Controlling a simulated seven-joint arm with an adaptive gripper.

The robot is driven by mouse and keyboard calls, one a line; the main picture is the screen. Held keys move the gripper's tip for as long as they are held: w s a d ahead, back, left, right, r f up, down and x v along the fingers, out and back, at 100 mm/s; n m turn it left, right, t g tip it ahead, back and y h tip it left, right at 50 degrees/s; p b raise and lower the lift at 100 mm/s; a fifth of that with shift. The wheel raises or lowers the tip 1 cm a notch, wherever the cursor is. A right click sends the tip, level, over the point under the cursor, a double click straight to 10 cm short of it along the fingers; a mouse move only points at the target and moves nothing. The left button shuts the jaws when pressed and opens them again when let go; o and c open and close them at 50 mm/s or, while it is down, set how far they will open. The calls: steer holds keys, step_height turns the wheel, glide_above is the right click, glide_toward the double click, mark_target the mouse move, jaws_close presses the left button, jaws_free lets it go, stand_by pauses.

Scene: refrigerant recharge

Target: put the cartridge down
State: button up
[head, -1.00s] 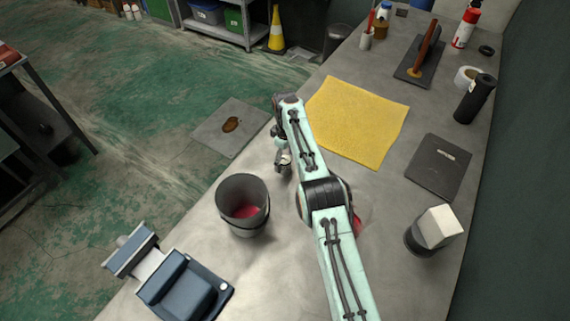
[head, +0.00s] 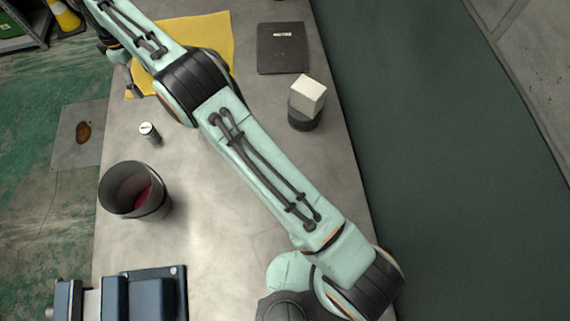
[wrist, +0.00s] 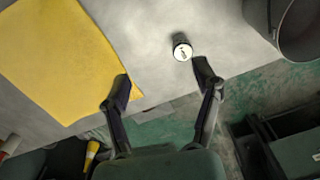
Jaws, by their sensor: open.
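The cartridge (head: 150,133), a small dark cylinder with a pale top, stands upright on the bare grey bench beyond the bucket. In the wrist view the cartridge (wrist: 182,48) shows its round white top with a dark mark. My gripper (wrist: 161,74) is open and empty, its two fingers spread wide. The cartridge lies ahead of the fingertips, nearer the right finger, and is not between them. In the head view my gripper is partly hidden by the arm, near the left edge of the yellow cloth (head: 215,38).
A dark bucket (head: 118,192) with red inside stands close to the cartridge. A blue vise (head: 140,297) is at the near end. A black folder (head: 282,48) and a dark cup with a white block (head: 308,95) lie right of the arm. Bare bench surrounds the cartridge.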

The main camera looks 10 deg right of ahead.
steer(key=s+d+r+m, duration=0.4)
steer(key=d+r, duration=0.2)
steer(key=d, duration=0.4)
steer(key=s+d+r+m, duration=0.3)
steer(key=s+d+r, duration=0.25)
steer(key=d, duration=0.55)
steer(key=s+d+f+m, duration=0.2)
steer(key=s+d+m, duration=0.1)
steer(key=s, duration=0.7)
steer(key=s+d+f+m, duration=0.3)
steer(key=s+d, duration=0.3)
steer(key=s, duration=0.4)
steer(key=shift+s+d+f+m+y, duration=0.3)
steer(key=shift+s+m+y, duration=0.1)
steer(key=shift+m, duration=0.3)
